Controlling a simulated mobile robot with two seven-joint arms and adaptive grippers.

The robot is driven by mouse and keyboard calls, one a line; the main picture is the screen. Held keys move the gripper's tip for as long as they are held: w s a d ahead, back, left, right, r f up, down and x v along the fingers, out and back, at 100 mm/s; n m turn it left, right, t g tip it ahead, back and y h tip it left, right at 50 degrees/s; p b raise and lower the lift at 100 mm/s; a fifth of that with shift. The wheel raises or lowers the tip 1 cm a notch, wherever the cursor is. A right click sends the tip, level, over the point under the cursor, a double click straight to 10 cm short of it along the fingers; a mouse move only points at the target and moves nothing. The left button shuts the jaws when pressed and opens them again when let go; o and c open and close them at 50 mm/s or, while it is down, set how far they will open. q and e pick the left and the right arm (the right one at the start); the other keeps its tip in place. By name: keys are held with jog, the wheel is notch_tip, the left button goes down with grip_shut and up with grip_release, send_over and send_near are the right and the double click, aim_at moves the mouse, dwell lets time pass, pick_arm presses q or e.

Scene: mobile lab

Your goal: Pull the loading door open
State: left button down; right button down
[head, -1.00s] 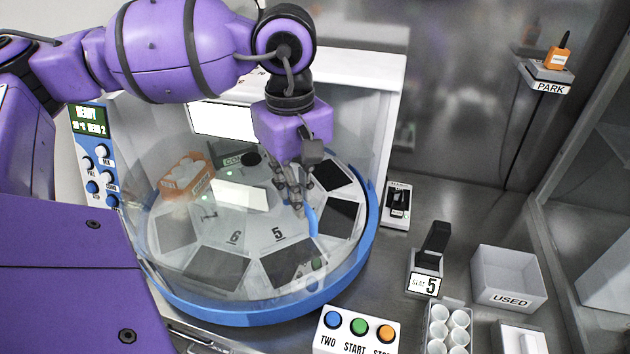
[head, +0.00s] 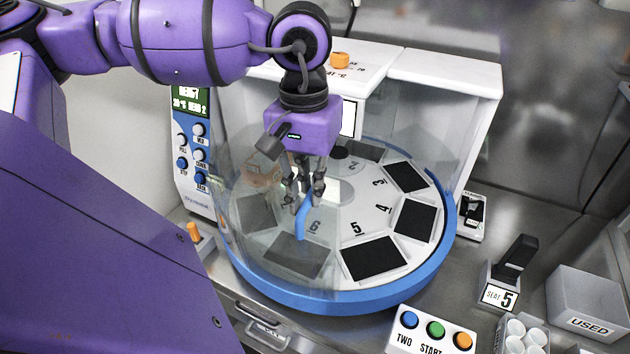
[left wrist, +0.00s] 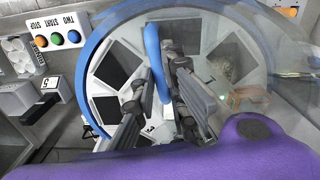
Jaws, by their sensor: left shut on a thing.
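The loading door (head: 262,215) is a clear curved panel on the front of a round machine, with a blue bar handle (head: 303,222). My left gripper (head: 305,196) is shut on this handle from above. The door covers the left part of the turntable (head: 345,222). The right part, with seats 3, 4 and 5, lies uncovered. In the left wrist view the blue handle (left wrist: 153,55) runs between my gripper fingers, with the clear door to the right. My right gripper is not in view.
A control panel (head: 190,150) with knobs stands at the machine's left. A blue rim (head: 345,302) rings the turntable. In front are a button box (head: 430,335), a seat 5 stand (head: 508,275), a white cup rack (head: 522,335) and a USED bin (head: 590,305).

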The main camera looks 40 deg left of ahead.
pick_arm(q)
jog(key=shift+s+a, duration=0.15)
jog(key=shift+a, duration=0.15)
jog(key=c, duration=1.8)
grip_release()
jog(key=shift+o, duration=0.2)
jog(key=shift+r, duration=0.1)
notch_tip(320, 180, up, 12)
